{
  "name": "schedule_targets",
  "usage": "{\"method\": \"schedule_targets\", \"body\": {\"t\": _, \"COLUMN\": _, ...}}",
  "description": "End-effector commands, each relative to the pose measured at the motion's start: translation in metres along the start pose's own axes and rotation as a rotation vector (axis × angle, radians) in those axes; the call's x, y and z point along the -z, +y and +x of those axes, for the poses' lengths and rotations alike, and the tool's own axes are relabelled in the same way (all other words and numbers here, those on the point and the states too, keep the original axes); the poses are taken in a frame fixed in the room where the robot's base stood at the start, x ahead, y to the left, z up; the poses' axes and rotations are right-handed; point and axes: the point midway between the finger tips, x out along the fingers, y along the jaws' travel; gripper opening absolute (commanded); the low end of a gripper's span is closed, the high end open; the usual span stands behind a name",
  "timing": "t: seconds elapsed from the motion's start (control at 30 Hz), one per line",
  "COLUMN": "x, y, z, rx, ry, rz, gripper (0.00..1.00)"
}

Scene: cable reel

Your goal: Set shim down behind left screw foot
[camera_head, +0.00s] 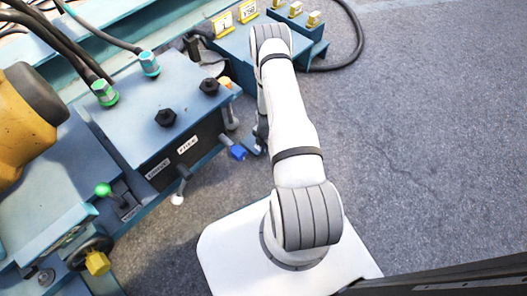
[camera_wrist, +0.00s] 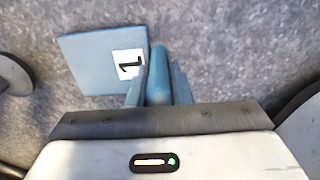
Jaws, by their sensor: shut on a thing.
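The shim (camera_wrist: 88,72) is a flat blue plate with a white label marked "1", seen in the wrist view above the grey floor. My gripper (camera_wrist: 160,85) is shut on its upright rounded grip, with the plate reaching out to the left. In the head view my arm mostly hides the gripper; a small blue piece beside the arm (camera_head: 253,148) may be the shim. Whether it touches the floor I cannot tell. A dark round shape (camera_wrist: 12,75) at the wrist view's left edge may be a screw foot, but it is cut off.
A blue machine block (camera_head: 160,115) with black bolts, labels and a blue knob (camera_head: 237,152) stands left of my arm. A blue stand with yellow number cards (camera_head: 223,24) is at the back. A black cable (camera_head: 355,45) lies behind. The floor to the right is clear.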

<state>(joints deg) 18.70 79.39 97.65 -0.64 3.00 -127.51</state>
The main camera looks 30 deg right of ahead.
Motion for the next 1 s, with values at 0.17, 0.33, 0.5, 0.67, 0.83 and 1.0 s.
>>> {"method": "schedule_targets", "body": {"t": 0.17, "x": 0.001, "y": 0.001, "z": 0.02, "rx": -0.001, "ry": -0.001, "rz": -0.003, "gripper": 0.0}}
{"method": "schedule_targets", "body": {"t": 0.33, "x": 0.001, "y": 0.002, "z": 0.039, "rx": -0.002, "ry": -0.001, "rz": -0.004, "gripper": 0.0}}
{"method": "schedule_targets", "body": {"t": 0.5, "x": 0.001, "y": 0.002, "z": 0.037, "rx": -0.002, "ry": -0.002, "rz": -0.004, "gripper": 0.0}}
{"method": "schedule_targets", "body": {"t": 0.67, "x": 0.001, "y": 0.002, "z": 0.041, "rx": -0.002, "ry": -0.002, "rz": -0.005, "gripper": 0.0}}
{"method": "schedule_targets", "body": {"t": 0.83, "x": 0.002, "y": 0.002, "z": 0.041, "rx": -0.001, "ry": -0.001, "rz": -0.005, "gripper": 0.29}}
{"method": "schedule_targets", "body": {"t": 1.0, "x": 0.002, "y": 0.002, "z": 0.041, "rx": -0.001, "ry": -0.001, "rz": -0.006, "gripper": 0.4}}
